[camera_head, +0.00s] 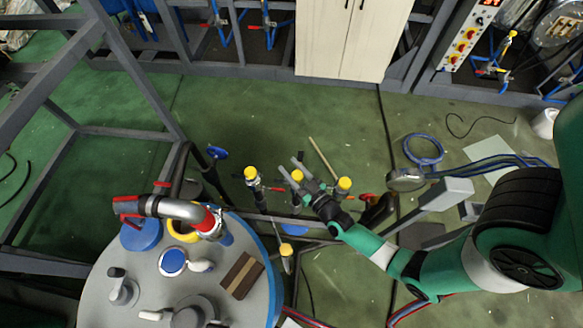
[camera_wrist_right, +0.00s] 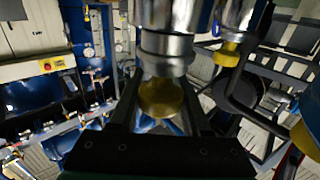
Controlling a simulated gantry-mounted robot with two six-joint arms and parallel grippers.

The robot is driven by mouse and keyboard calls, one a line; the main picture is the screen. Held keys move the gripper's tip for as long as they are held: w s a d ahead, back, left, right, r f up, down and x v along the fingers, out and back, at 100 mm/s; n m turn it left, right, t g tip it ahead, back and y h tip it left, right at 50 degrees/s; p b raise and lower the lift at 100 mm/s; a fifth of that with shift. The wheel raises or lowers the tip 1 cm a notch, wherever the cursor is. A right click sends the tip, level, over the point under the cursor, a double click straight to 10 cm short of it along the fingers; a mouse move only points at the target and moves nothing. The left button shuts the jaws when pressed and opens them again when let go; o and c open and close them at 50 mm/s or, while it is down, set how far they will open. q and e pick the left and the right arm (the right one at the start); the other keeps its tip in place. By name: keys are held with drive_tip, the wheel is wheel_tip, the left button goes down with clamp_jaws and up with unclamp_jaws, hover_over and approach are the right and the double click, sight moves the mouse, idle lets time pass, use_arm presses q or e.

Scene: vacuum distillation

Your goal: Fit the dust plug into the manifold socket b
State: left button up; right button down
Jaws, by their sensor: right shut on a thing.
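My right gripper (camera_head: 291,166) reaches in from the right over the manifold. Its fingers are shut on a yellow round dust plug (camera_head: 297,175), which also shows between the fingers in the right wrist view (camera_wrist_right: 160,97). In that view a metal pipe end (camera_wrist_right: 165,52) stands right by the plug; I cannot tell whether they touch or whether this is socket b. Two other yellow-capped ends stand either side of the gripper in the head view, one on the left (camera_head: 251,173) and one on the right (camera_head: 344,184). My left gripper is not in view.
A grey round vessel lid (camera_head: 100,270) with a red-ended pipe (camera_head: 160,207) is at the lower left. Another yellow cap (camera_head: 286,250) is below the manifold. A grey frame (camera_head: 115,75) stands at the left. Green floor (camera_head: 225,110) is open behind the manifold.

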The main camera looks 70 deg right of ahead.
sight(300, 182)
drive_tip(key=shift+f+b, duration=0.45)
drive_tip(key=shift+f, duration=0.15)
drive_tip(key=shift+c, duration=1.4)
unclamp_jaws()
drive_tip(key=p+v, duration=0.3)
drive_tip(key=v, duration=0.7)
drive_tip(key=shift+s+a, duration=0.1)
drive_tip(key=shift+a, duration=0.25)
drive_tip(key=shift+s+a, duration=0.1)
drive_tip(key=shift+s, duration=0.5)
drive_tip(key=shift+w, duration=0.1)
